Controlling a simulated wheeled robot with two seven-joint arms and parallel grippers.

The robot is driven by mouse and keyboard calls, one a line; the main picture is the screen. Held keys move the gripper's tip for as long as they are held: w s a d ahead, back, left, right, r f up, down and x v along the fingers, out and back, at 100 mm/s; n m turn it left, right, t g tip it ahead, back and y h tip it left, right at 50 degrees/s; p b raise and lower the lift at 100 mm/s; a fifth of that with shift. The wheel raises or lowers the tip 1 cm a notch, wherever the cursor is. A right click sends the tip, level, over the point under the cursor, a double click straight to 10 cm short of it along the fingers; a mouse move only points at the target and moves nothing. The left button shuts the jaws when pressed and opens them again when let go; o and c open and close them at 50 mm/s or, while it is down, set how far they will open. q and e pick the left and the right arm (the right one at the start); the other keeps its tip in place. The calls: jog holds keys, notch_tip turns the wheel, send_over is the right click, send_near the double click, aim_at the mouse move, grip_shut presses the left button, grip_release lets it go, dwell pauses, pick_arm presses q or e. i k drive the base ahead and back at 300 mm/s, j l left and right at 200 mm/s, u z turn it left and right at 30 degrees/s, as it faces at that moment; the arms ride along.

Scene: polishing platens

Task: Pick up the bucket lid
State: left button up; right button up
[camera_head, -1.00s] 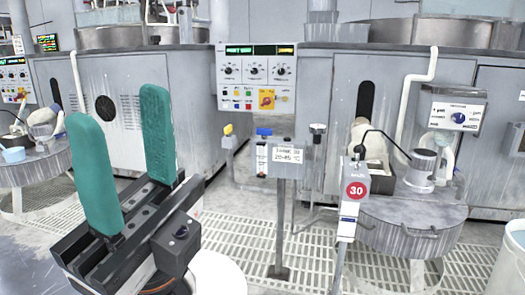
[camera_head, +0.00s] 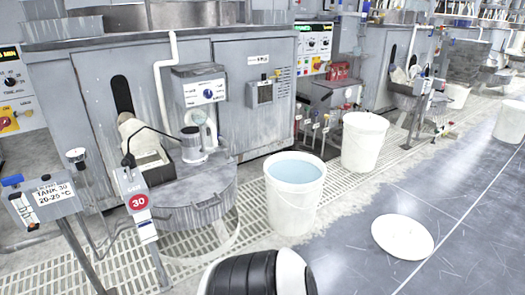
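The bucket lid (camera_head: 402,237) is a white round disc lying flat on the grey floor at the right. It is apart from the buckets, and nothing touches it. An open white bucket (camera_head: 290,208) holding pale blue liquid stands to its left on the floor grating. A second white bucket (camera_head: 362,150) stands farther back. Neither of my grippers shows in this view. A black and white rounded part at the bottom centre looks like part of my own arm.
A round grey tank (camera_head: 190,200) and a post with a red 30 sign (camera_head: 139,203) stand at the left. Grey machines (camera_head: 210,110) line the back. The blue-grey floor (camera_head: 465,215) around the lid is clear. Another white bucket (camera_head: 510,122) stands at the far right.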

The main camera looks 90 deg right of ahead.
aim_at(402, 237)
jog(key=z, duration=4)
